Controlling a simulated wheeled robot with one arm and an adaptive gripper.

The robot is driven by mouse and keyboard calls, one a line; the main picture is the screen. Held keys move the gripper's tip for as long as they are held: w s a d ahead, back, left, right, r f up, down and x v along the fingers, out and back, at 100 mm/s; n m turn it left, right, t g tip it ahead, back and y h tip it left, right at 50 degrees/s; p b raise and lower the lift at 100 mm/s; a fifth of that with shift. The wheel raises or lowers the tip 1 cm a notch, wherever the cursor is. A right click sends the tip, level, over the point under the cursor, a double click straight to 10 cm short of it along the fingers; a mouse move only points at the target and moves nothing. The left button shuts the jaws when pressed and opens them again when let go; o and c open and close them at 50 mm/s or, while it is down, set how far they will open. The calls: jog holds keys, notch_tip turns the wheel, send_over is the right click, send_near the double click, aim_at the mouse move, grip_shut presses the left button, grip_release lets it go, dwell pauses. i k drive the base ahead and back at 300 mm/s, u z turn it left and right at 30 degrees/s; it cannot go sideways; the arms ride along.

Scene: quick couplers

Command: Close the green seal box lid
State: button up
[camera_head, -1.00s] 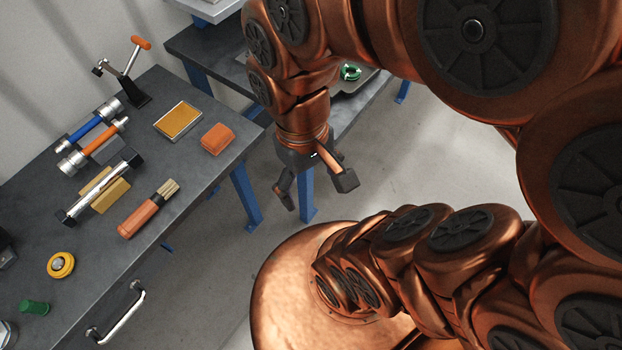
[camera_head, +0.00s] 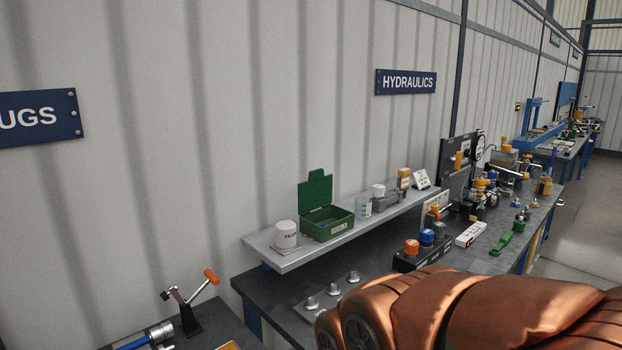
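My copper arm fills the lower right of the head view, below and in front of the shelf. My gripper is outside the view now.
A white tub (camera_head: 285,235) stands just left of the box, and a clear jar (camera_head: 363,208) just right. The shelf (camera_head: 283,262) also carries small containers. Couplers and a manifold block (camera_head: 421,252) stand on the bench below. The wall rises behind.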

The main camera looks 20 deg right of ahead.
aim_at(316, 192)
jog(key=u, duration=0.55)
jog(key=k, duration=1.3)
jog(key=z, duration=0.3)
jog(key=i, duration=1.85)
jog(key=u, duration=0.85)
